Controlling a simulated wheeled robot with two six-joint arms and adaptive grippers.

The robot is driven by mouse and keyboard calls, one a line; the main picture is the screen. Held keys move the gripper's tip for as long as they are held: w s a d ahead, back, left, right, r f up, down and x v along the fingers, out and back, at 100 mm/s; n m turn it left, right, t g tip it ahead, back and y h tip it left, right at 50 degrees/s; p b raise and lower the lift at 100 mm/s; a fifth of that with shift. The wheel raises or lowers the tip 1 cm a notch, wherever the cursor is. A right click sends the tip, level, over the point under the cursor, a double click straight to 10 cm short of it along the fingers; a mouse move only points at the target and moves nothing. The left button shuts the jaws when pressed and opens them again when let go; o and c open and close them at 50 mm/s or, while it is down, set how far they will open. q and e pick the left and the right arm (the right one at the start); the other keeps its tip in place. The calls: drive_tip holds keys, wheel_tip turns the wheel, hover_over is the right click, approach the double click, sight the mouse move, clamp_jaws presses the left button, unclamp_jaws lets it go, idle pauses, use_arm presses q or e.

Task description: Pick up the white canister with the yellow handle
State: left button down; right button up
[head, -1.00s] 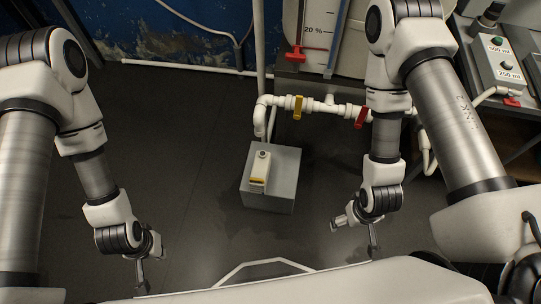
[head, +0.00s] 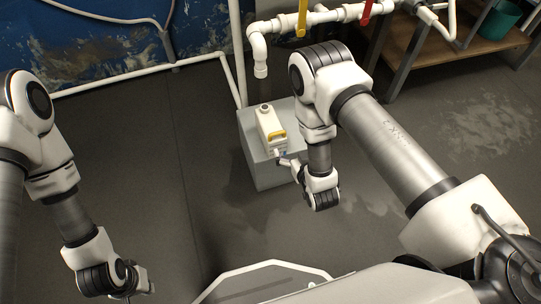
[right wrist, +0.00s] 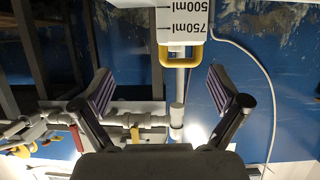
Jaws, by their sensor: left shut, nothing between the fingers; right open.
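The white canister (head: 266,121) with the yellow handle (head: 277,134) stands upright on a grey block in the head view. In the right wrist view the canister (right wrist: 182,22) is upside down at the top, with ml marks and its yellow handle (right wrist: 163,56). My right gripper (head: 287,161) is just in front of the canister's handle side; in the right wrist view it (right wrist: 160,78) is open and empty, with the handle ahead between the finger lines. Contact cannot be told. My left gripper (head: 132,296) is shut and empty at the bottom left, partly cut off and far from the canister.
The grey block (head: 262,176) stands on the open dark floor. White pipes with a yellow valve handle (head: 302,18) and a red valve handle (head: 367,12) run behind it. A wooden shelf (head: 445,48) stands at the back right. Floor left of the block is clear.

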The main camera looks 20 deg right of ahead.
sight(278, 146)
drive_tip(key=w+a+f+t+b, duration=0.1)
drive_tip(key=b, duration=0.1)
drive_tip(key=w+a+f+t+b, duration=0.1)
drive_tip(key=f+b, duration=0.1)
drive_tip(key=w+f+t+b, duration=0.1)
drive_tip(key=f+t+b, duration=0.1)
drive_tip(key=shift+w+a+f+y, duration=0.25)
drive_tip(key=shift+w+a+y, duration=0.05)
drive_tip(key=shift+w+a, duration=0.1)
drive_tip(key=w+b, duration=0.2)
drive_tip(key=w, duration=0.1)
drive_tip(key=w+b, duration=0.2)
drive_tip(key=w, duration=0.2)
drive_tip(key=shift+a+r, duration=0.15)
drive_tip(key=shift+r, duration=0.05)
drive_tip(key=shift+w+r, duration=0.1)
drive_tip(key=shift+w, duration=0.3)
use_arm(q)
wheel_tip(278, 146, down, 14)
use_arm(e)
drive_tip(key=shift+r, duration=0.1)
use_arm(q)
drive_tip(key=shift+f, duration=0.1)
use_arm(e)
drive_tip(key=c, duration=1.6)
drive_tip(key=shift+c, duration=0.2)
